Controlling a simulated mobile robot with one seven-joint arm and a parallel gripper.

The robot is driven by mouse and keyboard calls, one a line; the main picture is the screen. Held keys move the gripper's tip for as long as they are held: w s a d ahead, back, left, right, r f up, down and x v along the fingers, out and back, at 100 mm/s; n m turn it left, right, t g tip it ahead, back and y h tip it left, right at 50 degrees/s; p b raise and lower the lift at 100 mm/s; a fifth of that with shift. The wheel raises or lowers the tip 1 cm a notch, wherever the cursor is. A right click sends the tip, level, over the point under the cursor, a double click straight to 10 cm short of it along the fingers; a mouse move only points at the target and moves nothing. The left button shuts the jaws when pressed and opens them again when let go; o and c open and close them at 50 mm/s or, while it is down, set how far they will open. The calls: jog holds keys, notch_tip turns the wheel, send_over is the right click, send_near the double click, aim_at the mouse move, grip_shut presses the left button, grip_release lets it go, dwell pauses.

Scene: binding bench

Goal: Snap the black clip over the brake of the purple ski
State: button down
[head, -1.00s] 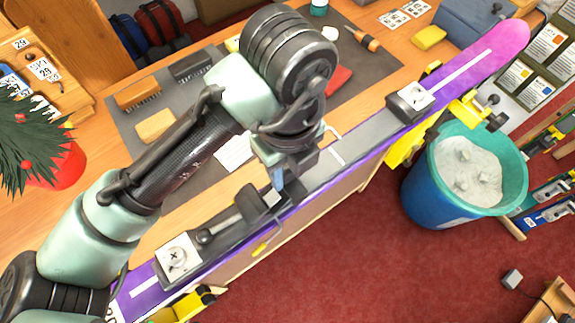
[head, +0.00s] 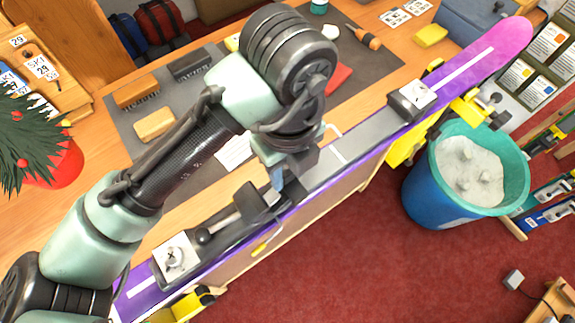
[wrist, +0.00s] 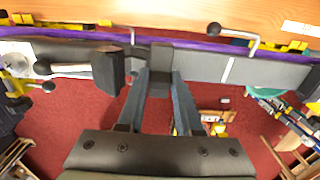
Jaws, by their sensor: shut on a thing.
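The purple ski (head: 495,47) lies diagonally across the bench edge, with grey binding parts along it. It also shows in the wrist view (wrist: 185,46). My gripper (head: 277,182) is over the ski's middle, pointing down at its near side. In the wrist view, my gripper's two fingers (wrist: 160,88) are closed on a small dark piece, which looks like the black clip (wrist: 160,62). It overlaps the ski's edge in that view; I cannot tell whether it touches. A dark binding block (head: 252,204) stands just left. The brake is not clearly distinguishable near my fingers.
Yellow vise jaws (head: 408,140) hold the ski. A teal bucket (head: 420,195) stands right of the bench. Brushes (head: 137,91) and small tools lie on the grey mat (head: 125,125). A potted plant (head: 50,170) is at left. Red floor in front is mostly clear.

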aim_at(288, 172)
jog(key=shift+f+b, duration=0.65)
jog(key=shift+f, duration=0.15)
grip_release()
dwell(0.5)
jog(key=shift+r, duration=0.2)
jog(key=shift+r+p, duration=4.3)
jog(key=shift+r, duration=0.65)
